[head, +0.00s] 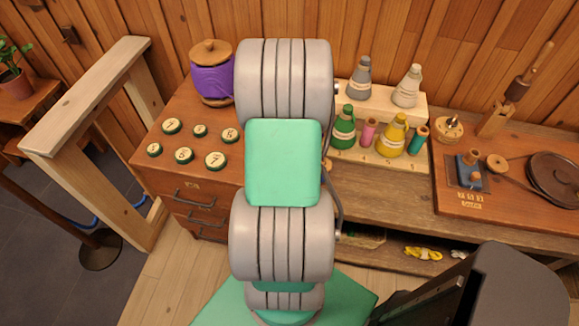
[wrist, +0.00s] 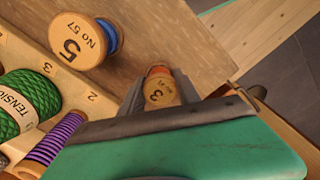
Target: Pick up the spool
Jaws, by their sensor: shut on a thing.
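In the wrist view a small wooden spool (wrist: 158,93) shows an end face marked 3, with a bit of orange above it. My gripper (wrist: 158,86) has its dark fingers on either side of this spool and is shut on it. The lower part of the spool is hidden behind my gripper's dark edge and green body. I cannot tell whether the spool is clear of the surface below. In the head view my arm covers the middle, and the gripper and this spool are hidden behind it.
A wooden-ended spool with blue (wrist: 78,42), marked 5, lies close by. A green cone (wrist: 28,103) and a purple spool (wrist: 57,137) stand near the numbered wooden rack (wrist: 60,84). In the head view a large purple spool (head: 212,80) stands left and a machine (head: 553,178) right.

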